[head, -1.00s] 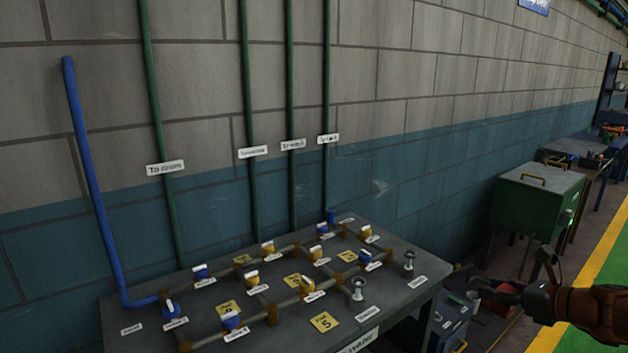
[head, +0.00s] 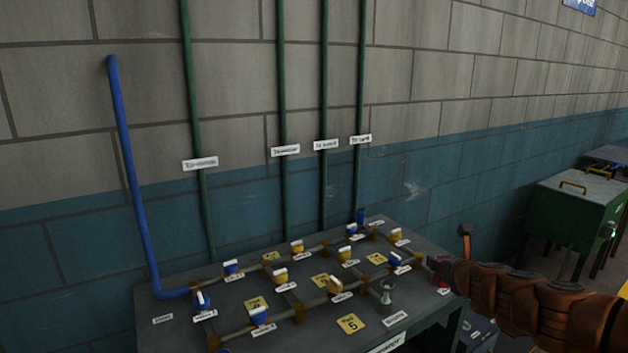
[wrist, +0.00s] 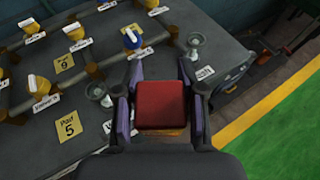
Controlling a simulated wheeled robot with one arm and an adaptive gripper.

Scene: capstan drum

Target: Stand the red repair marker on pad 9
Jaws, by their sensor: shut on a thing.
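The red repair marker (wrist: 160,104) sits between the fingers of my gripper (wrist: 160,112) in the wrist view. My gripper is shut on it. In the head view my gripper (head: 441,268) is at the bench's right end, with a small bit of red showing. Pad 9 (wrist: 65,63) is a yellow square on the bench top, up and left of the marker in the wrist view, behind a pipe. It looks to be the middle yellow pad (head: 320,281) in the head view, though its number is unreadable there. Nothing stands on it.
Pipes with blue and yellow valves (wrist: 132,38) run around the pads. Pad 5 (wrist: 68,126) lies nearer the bench front. Metal fittings (wrist: 195,42) stand on the right part of the bench (head: 450,240). A green cabinet (head: 580,218) stands further right.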

